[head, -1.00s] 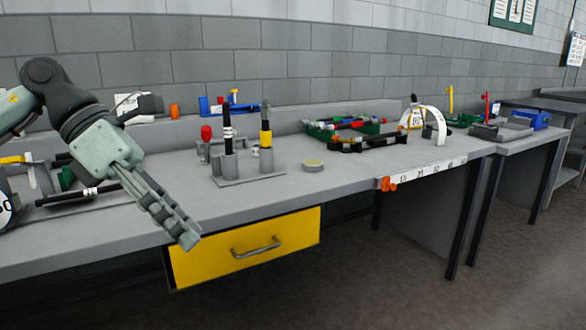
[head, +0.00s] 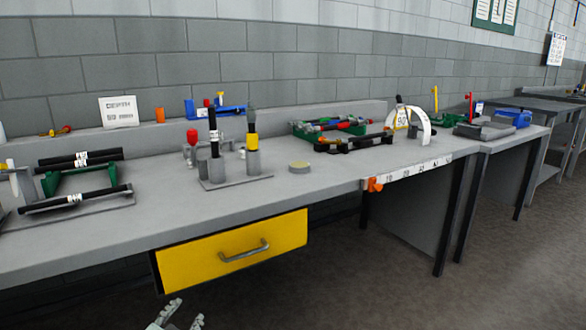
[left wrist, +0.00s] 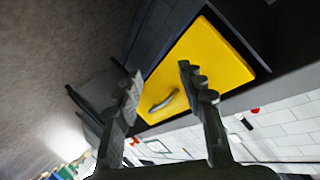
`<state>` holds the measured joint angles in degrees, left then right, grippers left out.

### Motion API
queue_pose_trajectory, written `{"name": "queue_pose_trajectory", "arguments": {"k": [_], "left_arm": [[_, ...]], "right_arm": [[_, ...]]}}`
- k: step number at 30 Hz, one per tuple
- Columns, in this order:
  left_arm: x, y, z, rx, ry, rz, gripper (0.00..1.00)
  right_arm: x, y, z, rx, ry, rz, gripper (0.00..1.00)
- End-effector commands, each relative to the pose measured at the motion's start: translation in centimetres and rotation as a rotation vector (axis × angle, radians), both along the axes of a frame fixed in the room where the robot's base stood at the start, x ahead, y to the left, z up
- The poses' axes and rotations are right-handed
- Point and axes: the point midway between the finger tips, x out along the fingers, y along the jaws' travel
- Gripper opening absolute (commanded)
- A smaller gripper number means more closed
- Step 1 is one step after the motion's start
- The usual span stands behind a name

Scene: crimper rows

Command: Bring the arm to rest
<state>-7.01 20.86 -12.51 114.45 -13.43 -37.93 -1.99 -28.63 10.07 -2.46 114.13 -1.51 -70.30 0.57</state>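My left gripper (head: 180,312) shows only at the bottom edge of the head view, low in front of the bench and below the yellow drawer. In the left wrist view its two fingers (left wrist: 160,85) stand apart with nothing between them, so it is open and empty. The rest of the left arm is out of the head view. My right gripper is in neither view.
The grey workbench (head: 110,238) carries a black-and-yellow tool holder (head: 235,180), a green tray (head: 300,132) and black rods on a rack (head: 75,180). The yellow drawer (head: 205,262) shows in its front. An orange clamp (head: 374,185) sits on the edge. The floor (head: 350,290) is clear.

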Motion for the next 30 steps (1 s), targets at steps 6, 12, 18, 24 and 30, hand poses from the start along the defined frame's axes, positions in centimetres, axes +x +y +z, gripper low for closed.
{"name": "queue_pose_trajectory", "arguments": {"k": [6, 12, 18, 24, 30], "left_arm": [[-11.0, 3.0, -12.7, -0.135, 0.430, 0.218, 0.40], [-21.4, 3.9, -19.4, -0.215, 0.739, 0.367, 0.40], [-26.5, 3.9, -21.5, -0.246, 0.879, 0.430, 0.40], [-27.0, 3.9, -21.7, -0.247, 0.893, 0.437, 0.40], [-26.6, 4.4, -21.5, -0.240, 0.879, 0.439, 0.23]], "right_arm": [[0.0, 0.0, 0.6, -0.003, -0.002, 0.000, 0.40], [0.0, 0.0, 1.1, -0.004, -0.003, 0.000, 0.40], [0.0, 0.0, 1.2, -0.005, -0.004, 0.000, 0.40], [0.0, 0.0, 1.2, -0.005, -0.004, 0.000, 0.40], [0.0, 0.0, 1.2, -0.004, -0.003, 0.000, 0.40]]}}
